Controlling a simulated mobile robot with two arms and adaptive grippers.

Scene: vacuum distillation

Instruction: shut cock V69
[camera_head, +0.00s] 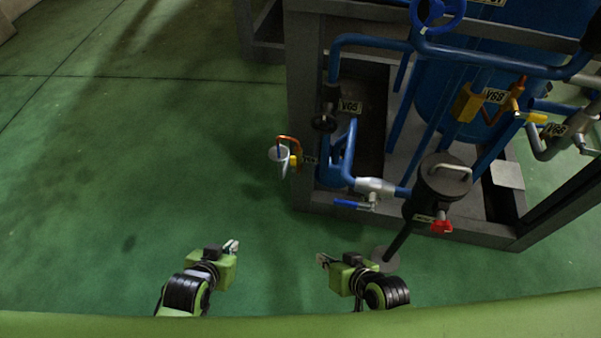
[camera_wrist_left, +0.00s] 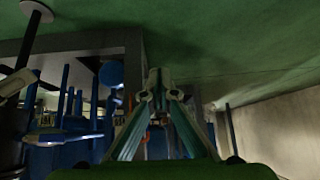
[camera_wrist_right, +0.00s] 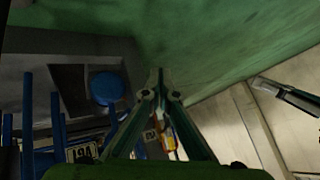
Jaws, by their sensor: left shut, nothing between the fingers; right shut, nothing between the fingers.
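I cannot tell for sure which tag reads V69. In the head view, a valve tag (camera_head: 349,106) at the rig's left corner is hard to read, as is a small tag beside an orange-handled cock (camera_head: 288,140). A blue-handled cock (camera_head: 352,204) is on the low front pipe. My left gripper (camera_head: 232,246) is shut and empty over the floor, left of the rig. My right gripper (camera_head: 323,260) is shut and empty, in front of and below the blue-handled cock. Both are apart from every cock.
A dark cylindrical vessel (camera_head: 443,178) with a red handle (camera_head: 441,226) stands at the rig's front, right of my right gripper. The grey frame (camera_head: 460,233) edges the rig. Blue pipes crowd its inside. Open green floor (camera_head: 130,170) lies to the left.

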